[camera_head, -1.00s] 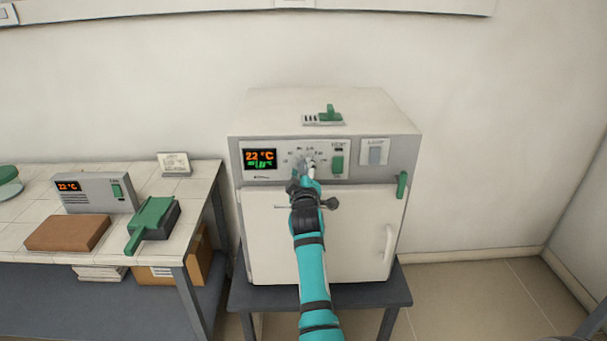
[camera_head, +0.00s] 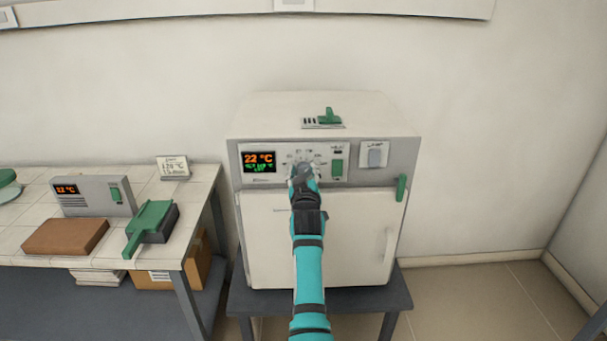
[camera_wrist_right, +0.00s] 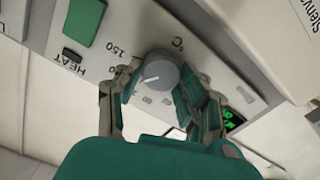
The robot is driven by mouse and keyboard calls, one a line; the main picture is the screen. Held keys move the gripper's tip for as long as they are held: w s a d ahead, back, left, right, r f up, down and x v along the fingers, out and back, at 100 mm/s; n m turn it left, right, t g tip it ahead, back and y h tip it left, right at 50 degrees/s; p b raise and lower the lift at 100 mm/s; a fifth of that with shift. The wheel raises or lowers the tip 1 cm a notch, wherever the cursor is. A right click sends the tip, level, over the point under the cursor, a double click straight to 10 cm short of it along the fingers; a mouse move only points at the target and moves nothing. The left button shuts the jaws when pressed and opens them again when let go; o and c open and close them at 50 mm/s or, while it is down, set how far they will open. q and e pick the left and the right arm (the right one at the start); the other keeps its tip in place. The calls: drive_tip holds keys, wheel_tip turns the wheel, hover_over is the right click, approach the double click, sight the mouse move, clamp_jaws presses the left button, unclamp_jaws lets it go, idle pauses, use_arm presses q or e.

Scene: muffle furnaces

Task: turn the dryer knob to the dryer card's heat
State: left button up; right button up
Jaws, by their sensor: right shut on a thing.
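The dryer is a white cabinet (camera_head: 275,240) with a grey front panel. Its display (camera_head: 259,161) reads 22 °C in orange above a smaller green line I cannot read. The round grey dryer knob (camera_wrist_right: 158,75) has a white pointer line and sits on a printed scale; "150" shows near it. My right gripper (camera_wrist_right: 163,88) is shut on the knob, one finger on each side. In the head view the right gripper (camera_head: 304,180) covers most of the knob. A small white card (camera_head: 173,166) stands on the bench; its print is too small to read. My left gripper is not in view.
A green handle (camera_head: 401,187) is at the panel's right edge. The bench at left holds a grey controller (camera_head: 92,196), a brown block (camera_head: 65,237) and a green-topped box (camera_head: 151,220).

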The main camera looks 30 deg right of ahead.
idle(0.4)
drive_tip(key=o, duration=1.2)
wheel_tip(320, 180, up, 10)
drive_tip(key=shift+f, duration=0.1)
